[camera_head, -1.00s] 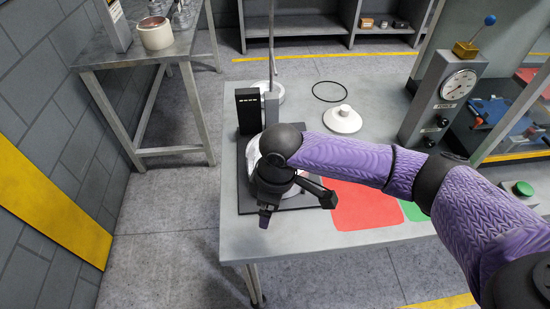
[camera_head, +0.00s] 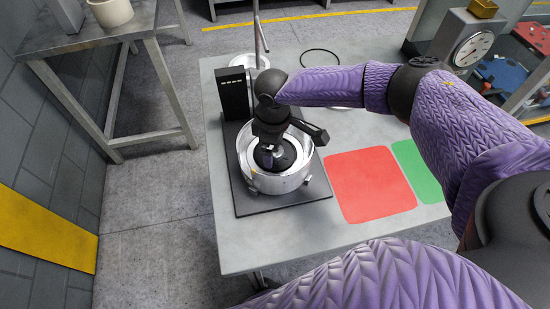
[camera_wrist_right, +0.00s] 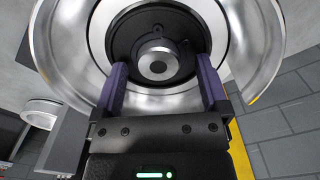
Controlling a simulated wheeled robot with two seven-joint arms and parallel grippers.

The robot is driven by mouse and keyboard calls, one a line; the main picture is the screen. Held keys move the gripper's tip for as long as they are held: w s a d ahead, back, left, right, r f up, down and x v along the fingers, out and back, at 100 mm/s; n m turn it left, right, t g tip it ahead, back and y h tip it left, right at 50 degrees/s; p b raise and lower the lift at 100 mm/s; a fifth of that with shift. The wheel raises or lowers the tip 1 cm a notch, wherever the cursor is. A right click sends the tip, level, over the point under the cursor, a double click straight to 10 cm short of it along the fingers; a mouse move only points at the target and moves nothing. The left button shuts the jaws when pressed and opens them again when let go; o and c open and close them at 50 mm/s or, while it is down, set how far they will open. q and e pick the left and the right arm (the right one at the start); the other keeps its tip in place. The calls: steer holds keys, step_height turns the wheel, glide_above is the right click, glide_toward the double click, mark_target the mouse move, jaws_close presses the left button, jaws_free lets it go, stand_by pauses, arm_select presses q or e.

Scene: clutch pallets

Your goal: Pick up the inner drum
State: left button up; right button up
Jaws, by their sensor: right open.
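The inner drum (camera_wrist_right: 157,65) sits inside a shiny metal bowl-like housing (camera_wrist_right: 60,55). In the right wrist view it shows a black recessed face, a pale ring around it and a silver hub at its middle. In the head view the drum (camera_head: 288,158) is partly hidden by my gripper, and the housing (camera_head: 270,187) stands on a black base plate (camera_head: 245,206). My right gripper (camera_head: 270,150) points down over the drum. In the right wrist view its two purple fingers (camera_wrist_right: 162,80) are spread apart over the drum, with the hub between them. Contact cannot be told. My left gripper is not in view.
A black box with lights (camera_head: 233,92) and a thin upright pole (camera_head: 257,40) stand behind the housing. A red mat (camera_head: 370,184) and a green mat (camera_head: 418,170) lie to its right. A gauge stand (camera_head: 465,45) is at the far right. The table's front (camera_head: 290,245) is clear.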

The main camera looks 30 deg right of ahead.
jaws_close()
stand_by(0.4)
stand_by(0.9)
steer(key=shift+a, duration=0.1)
